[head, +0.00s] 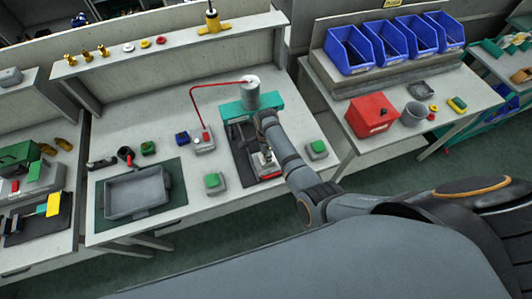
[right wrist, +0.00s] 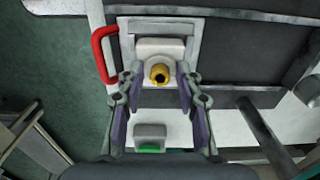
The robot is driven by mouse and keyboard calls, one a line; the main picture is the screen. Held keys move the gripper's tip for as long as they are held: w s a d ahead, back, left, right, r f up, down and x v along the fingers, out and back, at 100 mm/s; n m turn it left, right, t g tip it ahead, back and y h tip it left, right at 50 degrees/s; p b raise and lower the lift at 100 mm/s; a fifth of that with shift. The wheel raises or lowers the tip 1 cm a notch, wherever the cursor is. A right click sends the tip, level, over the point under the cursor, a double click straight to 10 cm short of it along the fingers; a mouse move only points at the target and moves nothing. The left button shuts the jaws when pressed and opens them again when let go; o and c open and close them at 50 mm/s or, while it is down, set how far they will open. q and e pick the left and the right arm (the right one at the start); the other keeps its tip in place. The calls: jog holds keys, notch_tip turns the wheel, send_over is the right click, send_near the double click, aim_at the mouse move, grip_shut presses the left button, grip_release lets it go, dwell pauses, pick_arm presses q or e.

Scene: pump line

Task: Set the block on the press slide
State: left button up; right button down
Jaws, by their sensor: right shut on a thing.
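The block, pale grey with a brass fitting (right wrist: 160,73) on it, shows in the right wrist view (right wrist: 159,47) and small in the head view (head: 263,159). My right gripper (right wrist: 160,82) is shut on it, one finger on each side. The block is at the grey press slide (right wrist: 150,24), inside its plate outline; I cannot tell whether it rests fully on it. The slide's red handle shows in the right wrist view (right wrist: 102,55) and at the front of the press in the head view (head: 270,176). My left gripper is not in view.
The press has a teal bridge (head: 246,106) and a grey cylinder (head: 250,92) behind my right gripper. Green-button boxes stand left (head: 214,182) and right (head: 317,149) of it. A grey tray (head: 137,192) lies at the left. A red bin (head: 370,115) is on the right table.

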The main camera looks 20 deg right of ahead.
jog(key=shift+f, duration=0.3)
dwell(0.6)
jog(key=c, duration=0.8)
grip_release()
jog(key=o, duration=0.3)
